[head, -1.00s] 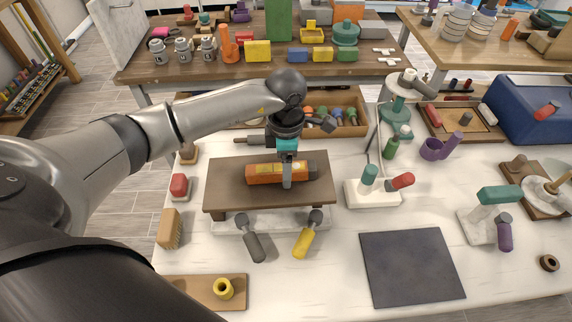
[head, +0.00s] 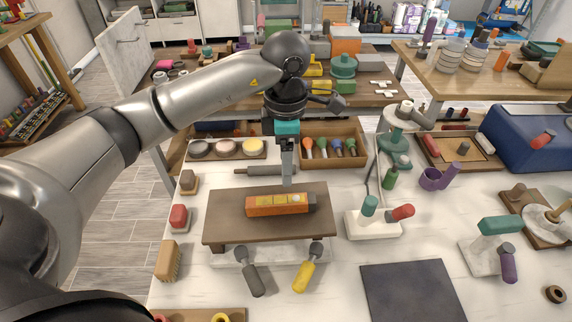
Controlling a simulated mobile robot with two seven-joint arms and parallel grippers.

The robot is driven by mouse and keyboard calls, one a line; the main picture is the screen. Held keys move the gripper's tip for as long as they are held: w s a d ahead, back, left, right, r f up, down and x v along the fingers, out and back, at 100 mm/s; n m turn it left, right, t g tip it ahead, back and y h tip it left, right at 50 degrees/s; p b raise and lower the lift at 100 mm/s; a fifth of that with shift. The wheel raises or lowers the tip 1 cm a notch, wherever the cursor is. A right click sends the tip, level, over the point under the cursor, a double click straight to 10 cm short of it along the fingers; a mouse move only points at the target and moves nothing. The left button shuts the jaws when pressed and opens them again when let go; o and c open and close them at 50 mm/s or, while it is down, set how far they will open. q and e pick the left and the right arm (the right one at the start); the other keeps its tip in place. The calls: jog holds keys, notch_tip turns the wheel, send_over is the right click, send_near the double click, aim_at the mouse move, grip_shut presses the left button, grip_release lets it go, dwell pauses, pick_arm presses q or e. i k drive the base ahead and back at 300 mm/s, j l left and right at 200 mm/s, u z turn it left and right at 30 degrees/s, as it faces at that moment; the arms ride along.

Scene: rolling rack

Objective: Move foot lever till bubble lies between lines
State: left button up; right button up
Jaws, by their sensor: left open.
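An orange spirit level (head: 264,208) with a dark right end lies on a brown board (head: 235,228). Yellowish windows show on its top, with a pale spot near the right one; the bubble and lines are too small to tell. The board rests on a pale base (head: 272,250). Two levers slant from the front of this base: a dark grey one (head: 253,282) at left and a yellow one (head: 304,276) at right. My left gripper (head: 287,182) points down, open, over the far edge of the board behind the level, touching neither lever. My right gripper is out of view.
A pale stand with teal and red handles (head: 375,224) is right of the board. A dark slate (head: 413,292) lies front right. A brush (head: 168,260) and a red-topped block (head: 179,217) are at left. A tray of coloured-handled tools (head: 335,150) stands behind.

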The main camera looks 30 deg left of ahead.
aim_at(301, 280)
jog(key=k, duration=1.5)
